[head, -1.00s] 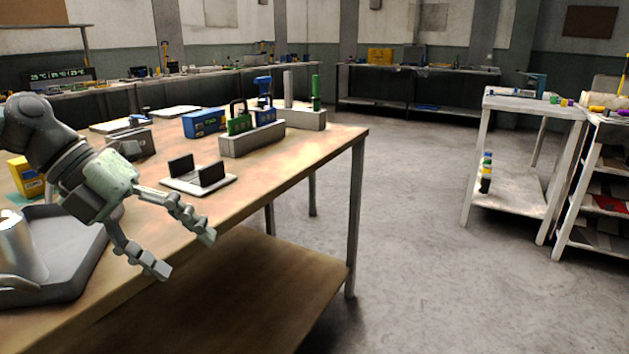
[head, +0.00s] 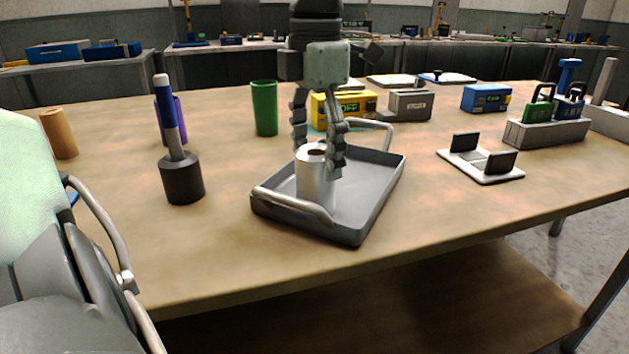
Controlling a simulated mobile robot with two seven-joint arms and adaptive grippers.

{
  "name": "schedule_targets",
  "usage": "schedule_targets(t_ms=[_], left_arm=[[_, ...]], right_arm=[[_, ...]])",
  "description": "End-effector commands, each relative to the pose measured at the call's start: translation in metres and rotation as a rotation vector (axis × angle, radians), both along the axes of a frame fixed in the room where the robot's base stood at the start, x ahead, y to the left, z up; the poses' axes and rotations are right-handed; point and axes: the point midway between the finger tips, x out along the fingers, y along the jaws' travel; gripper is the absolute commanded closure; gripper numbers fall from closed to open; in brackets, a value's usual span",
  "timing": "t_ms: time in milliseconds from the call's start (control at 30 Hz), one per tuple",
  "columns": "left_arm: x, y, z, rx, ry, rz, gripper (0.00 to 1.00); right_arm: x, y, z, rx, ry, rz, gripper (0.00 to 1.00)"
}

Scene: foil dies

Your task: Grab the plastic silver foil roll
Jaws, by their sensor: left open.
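The silver foil roll (head: 315,190) is a shiny upright cylinder with a dark hole in its top. It stands in a grey tray (head: 372,208) with handles at its near and far ends. My left gripper (head: 318,158) points down over the roll, open. One finger is at the roll's upper left and the other overlaps its upper right edge. I cannot tell whether either finger touches the roll. My right gripper is not in view.
A green cylinder (head: 265,108) and a yellow box (head: 355,104) stand behind the tray. A white stand (head: 482,160) is right. The table's front strip is clear.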

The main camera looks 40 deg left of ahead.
Motion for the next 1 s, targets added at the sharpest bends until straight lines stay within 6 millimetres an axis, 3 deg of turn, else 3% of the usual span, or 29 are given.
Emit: schedule_targets(t_ms=[200, 467, 1000], left_arm=[[0.000, -0.001, -0.030, -0.002, 0.002, -0.001, 0.25], [0.001, -0.001, -0.033, -0.002, 0.000, 0.000, 0.25], [0.001, -0.001, -0.033, -0.002, -0.002, 0.000, 0.86]], right_arm=[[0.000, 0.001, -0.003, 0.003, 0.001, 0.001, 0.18], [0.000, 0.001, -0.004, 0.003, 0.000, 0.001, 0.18], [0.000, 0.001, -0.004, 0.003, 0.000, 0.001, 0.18]])
